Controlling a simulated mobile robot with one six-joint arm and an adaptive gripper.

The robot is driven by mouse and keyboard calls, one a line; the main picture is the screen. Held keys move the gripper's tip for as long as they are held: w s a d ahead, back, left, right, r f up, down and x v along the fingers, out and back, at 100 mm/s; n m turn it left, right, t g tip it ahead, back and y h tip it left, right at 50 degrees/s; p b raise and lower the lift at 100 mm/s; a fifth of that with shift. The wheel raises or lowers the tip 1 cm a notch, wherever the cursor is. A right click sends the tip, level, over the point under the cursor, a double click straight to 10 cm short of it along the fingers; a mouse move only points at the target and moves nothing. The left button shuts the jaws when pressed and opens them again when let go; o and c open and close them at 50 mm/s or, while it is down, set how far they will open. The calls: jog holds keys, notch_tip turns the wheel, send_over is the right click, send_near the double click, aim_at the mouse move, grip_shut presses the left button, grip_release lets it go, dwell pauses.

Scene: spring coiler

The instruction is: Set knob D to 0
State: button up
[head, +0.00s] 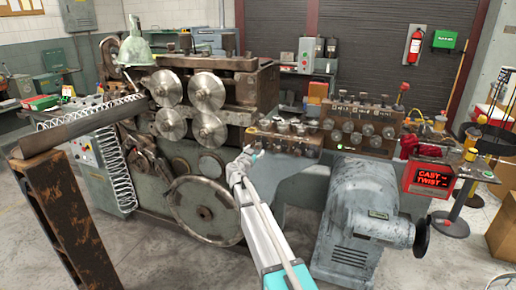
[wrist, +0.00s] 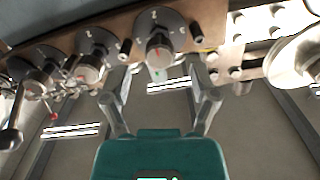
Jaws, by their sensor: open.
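My gripper (wrist: 165,66) is open, its two fingers spread on either side of a knob (wrist: 159,45) on a round dial plate; whether they touch it I cannot tell. Two more knobs on dial plates, a middle one (wrist: 91,66) and a left one (wrist: 40,76), sit along the same panel. Small figures show on the plates, but I cannot read a letter D or the settings. In the head view my gripper (head: 243,162) is at the lower left of the brown knob panel (head: 283,144), which carries several small knobs.
A second, taller knob panel (head: 358,111) stands to the right. A red display (head: 431,179) reads CAST and TWIST. The coiler's rollers (head: 207,91) and large wheel (head: 204,211) are left of my arm, and a grey motor housing (head: 362,215) is right.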

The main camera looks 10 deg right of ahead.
aim_at(258, 147)
jog(key=shift+x, duration=1.9)
jog(key=shift+c, duration=0.2)
grip_shut()
